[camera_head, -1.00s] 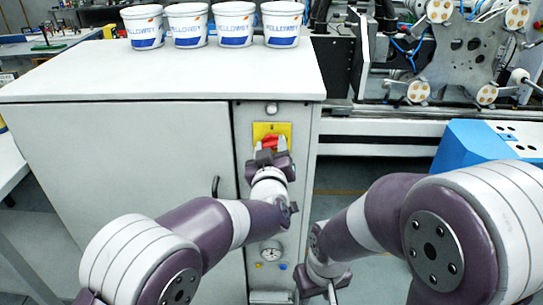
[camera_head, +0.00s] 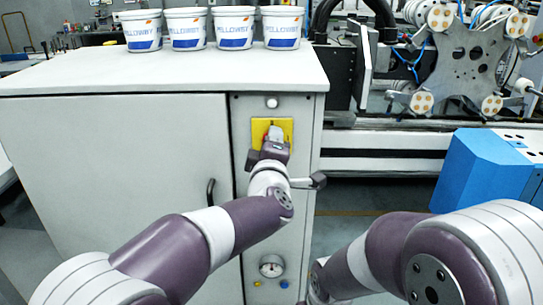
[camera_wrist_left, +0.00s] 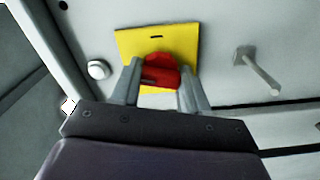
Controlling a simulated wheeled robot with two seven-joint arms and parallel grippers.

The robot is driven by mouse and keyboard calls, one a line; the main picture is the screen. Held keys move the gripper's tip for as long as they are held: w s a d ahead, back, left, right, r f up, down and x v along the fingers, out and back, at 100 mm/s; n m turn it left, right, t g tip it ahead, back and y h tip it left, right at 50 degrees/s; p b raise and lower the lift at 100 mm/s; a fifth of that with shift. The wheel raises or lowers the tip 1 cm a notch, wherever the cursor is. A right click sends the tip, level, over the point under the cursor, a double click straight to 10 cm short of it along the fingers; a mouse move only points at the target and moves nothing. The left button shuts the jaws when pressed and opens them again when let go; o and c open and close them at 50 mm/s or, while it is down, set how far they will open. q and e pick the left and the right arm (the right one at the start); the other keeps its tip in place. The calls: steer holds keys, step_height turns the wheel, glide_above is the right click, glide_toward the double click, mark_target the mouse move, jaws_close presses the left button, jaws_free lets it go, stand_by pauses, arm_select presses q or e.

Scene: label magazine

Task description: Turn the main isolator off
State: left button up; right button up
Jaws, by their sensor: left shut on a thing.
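The main isolator is a red rotary knob (camera_wrist_left: 162,70) on a yellow plate (camera_head: 285,125), high on the narrow right front panel of a grey cabinet. My left gripper (camera_head: 274,137) is at the plate and hides the knob in the head view. In the left wrist view, its two grey fingers (camera_wrist_left: 160,84) stand on either side of the red knob, shut on it. The plate looks slightly tilted in that view. I cannot tell which position the knob points to. My right arm comes in at lower right, with its gripper out of view.
Several white tubs (camera_head: 235,28) stand on the cabinet top (camera_head: 160,72). A black door handle (camera_head: 211,192) is left of the panel. A gauge (camera_head: 271,266) and small buttons sit low on the panel. A blue machine housing (camera_head: 485,165) stands at right.

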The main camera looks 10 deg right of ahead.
arm_select(q)
steer(key=shift+f+n+b, duration=0.1)
steer(key=shift+n+b, duration=0.95)
steer(key=shift+n, duration=0.45)
steer(key=o, duration=1.1)
steer(key=shift+c, duration=0.2)
